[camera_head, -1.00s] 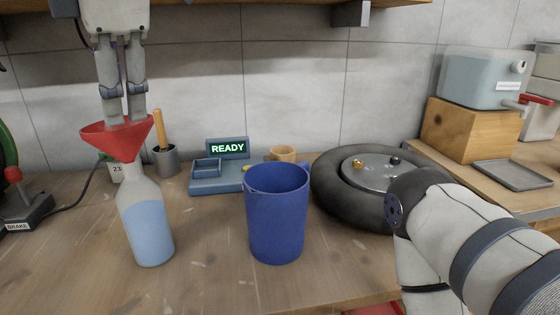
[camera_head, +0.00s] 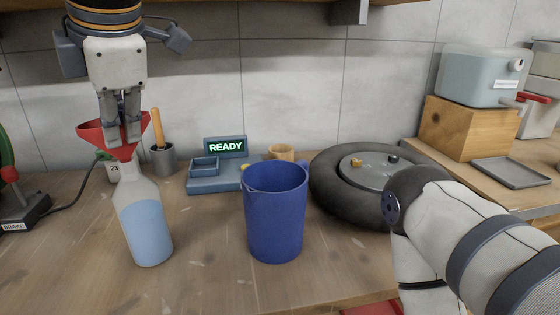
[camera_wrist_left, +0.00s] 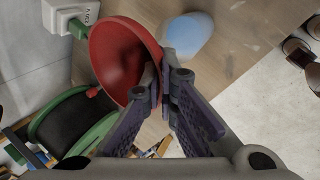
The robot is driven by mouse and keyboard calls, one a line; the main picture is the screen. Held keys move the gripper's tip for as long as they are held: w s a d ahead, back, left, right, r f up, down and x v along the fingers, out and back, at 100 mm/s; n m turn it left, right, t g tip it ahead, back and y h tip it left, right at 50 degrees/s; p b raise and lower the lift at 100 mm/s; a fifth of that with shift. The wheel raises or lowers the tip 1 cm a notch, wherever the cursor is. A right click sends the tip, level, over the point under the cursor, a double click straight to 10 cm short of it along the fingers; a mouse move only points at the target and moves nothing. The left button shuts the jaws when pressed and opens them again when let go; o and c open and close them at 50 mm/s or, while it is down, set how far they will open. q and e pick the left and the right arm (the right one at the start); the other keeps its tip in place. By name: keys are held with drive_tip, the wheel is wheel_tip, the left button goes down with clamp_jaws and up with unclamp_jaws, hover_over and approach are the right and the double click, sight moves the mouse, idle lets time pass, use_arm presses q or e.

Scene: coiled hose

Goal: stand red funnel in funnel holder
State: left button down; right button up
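The red funnel (camera_head: 92,130) is at the mouth of the clear bottle of blue liquid (camera_head: 146,228), its wide rim up. In the left wrist view the funnel (camera_wrist_left: 118,55) shows its hollow side. My left gripper (camera_head: 122,142) points down at the funnel's near side. In the wrist view its fingertips (camera_wrist_left: 163,84) are close together with the funnel's rim between them. The spout is mostly hidden, so I cannot tell whether it is still inside the bottle neck. I cannot make out a funnel holder. My right arm shows at the right, its gripper out of view.
A blue pitcher (camera_head: 274,215) stands right of the bottle. Behind are a grey pot with a wooden handle (camera_head: 163,160), a READY display (camera_head: 226,148) and a tan cup (camera_head: 281,153). A brake lever (camera_head: 14,205) is at left.

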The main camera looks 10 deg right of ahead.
idle(0.4)
use_arm(q)
drive_tip(key=shift+r, duration=2.75)
